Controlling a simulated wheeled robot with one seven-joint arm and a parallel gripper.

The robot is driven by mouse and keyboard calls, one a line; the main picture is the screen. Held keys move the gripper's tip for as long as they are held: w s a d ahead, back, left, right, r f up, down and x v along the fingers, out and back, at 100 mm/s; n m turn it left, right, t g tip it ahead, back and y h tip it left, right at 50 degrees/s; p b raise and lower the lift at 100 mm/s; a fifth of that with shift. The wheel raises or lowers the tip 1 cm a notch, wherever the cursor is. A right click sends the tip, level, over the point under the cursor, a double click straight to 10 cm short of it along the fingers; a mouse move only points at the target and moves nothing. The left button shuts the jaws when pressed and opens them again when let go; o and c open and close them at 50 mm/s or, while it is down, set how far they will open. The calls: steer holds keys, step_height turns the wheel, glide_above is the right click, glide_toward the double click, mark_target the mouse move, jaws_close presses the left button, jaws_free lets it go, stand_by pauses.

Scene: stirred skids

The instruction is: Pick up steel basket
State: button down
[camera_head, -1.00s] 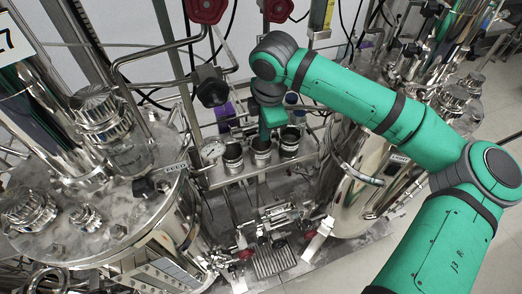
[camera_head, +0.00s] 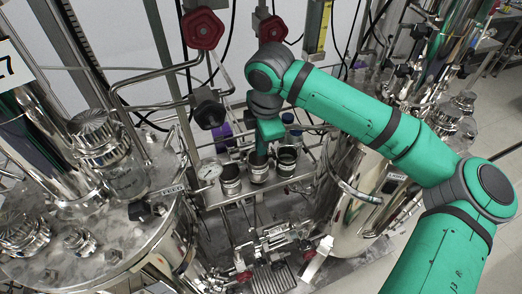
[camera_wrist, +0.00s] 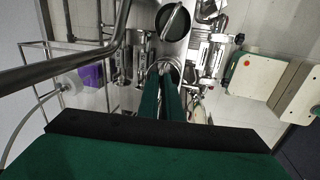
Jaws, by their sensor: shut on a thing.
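Several small steel cup-like baskets stand in a row on a metal shelf (camera_head: 272,184) between the two vessels. The left one (camera_head: 231,184), the middle one (camera_head: 258,173) and the right one (camera_head: 286,165) show in the head view. My gripper (camera_head: 259,151) points down at the middle basket, with its fingertips at or inside the rim. In the wrist view my gripper (camera_wrist: 167,76) has its green fingers close together at a curved steel rim (camera_wrist: 151,70). It is shut on the basket's wall, though the fingers hide most of the contact. I cannot tell whether the basket is raised.
Pipes and red knobs (camera_head: 203,28) are behind the shelf.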

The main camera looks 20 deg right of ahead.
steer(key=s+a+r, duration=0.6)
steer(key=s+r, duration=0.4)
steer(key=s, duration=0.2)
steer(key=shift+s+a+r, duration=0.2)
steer(key=shift+s+r, duration=0.05)
steer(key=shift+r, duration=0.05)
steer(key=shift+w, duration=0.15)
stand_by(0.8)
